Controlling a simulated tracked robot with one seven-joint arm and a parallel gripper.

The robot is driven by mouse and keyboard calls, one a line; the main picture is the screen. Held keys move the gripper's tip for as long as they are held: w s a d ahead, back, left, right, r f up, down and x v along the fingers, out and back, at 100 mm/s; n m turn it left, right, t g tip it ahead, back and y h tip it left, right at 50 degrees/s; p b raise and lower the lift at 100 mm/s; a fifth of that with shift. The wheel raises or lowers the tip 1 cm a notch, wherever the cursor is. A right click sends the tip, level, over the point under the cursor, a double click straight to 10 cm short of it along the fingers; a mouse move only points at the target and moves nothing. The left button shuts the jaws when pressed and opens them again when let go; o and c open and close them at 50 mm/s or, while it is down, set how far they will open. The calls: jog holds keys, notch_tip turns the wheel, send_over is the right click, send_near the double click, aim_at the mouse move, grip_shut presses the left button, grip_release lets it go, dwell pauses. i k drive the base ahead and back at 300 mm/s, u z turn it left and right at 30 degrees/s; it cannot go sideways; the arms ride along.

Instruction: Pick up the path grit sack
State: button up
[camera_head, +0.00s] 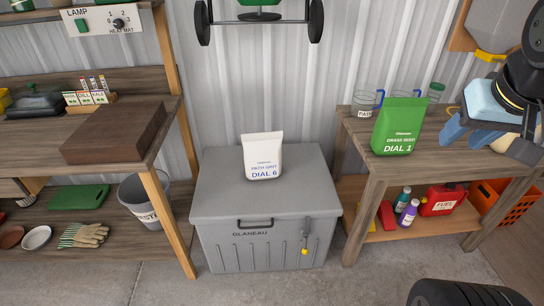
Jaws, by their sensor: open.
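The path grit sack (263,156) is a small white bag with blue lettering reading "PATH GRIT" and "DIAL 6". It stands upright on the closed lid of a grey chest (225,200) marked "GLANEAU". My gripper (484,137) is at the right edge, over the right wooden bench, well to the right of the sack. Its blue fingers are apart, and I see nothing held between them. Part of my arm is cut off by the picture's edge.
A green grass seed sack (399,127), marked "DIAL", stands on the right bench (352,128) between my gripper and the chest. Glass jars (364,102) stand behind it. A brown box (115,132) is on the left shelf, with a waste bin (142,197) below. The lid around the grit sack is clear.

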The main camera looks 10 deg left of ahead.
aim_at(263, 151)
jog(key=u, duration=0.1)
jog(key=i, duration=0.9)
jog(key=z, duration=0.05)
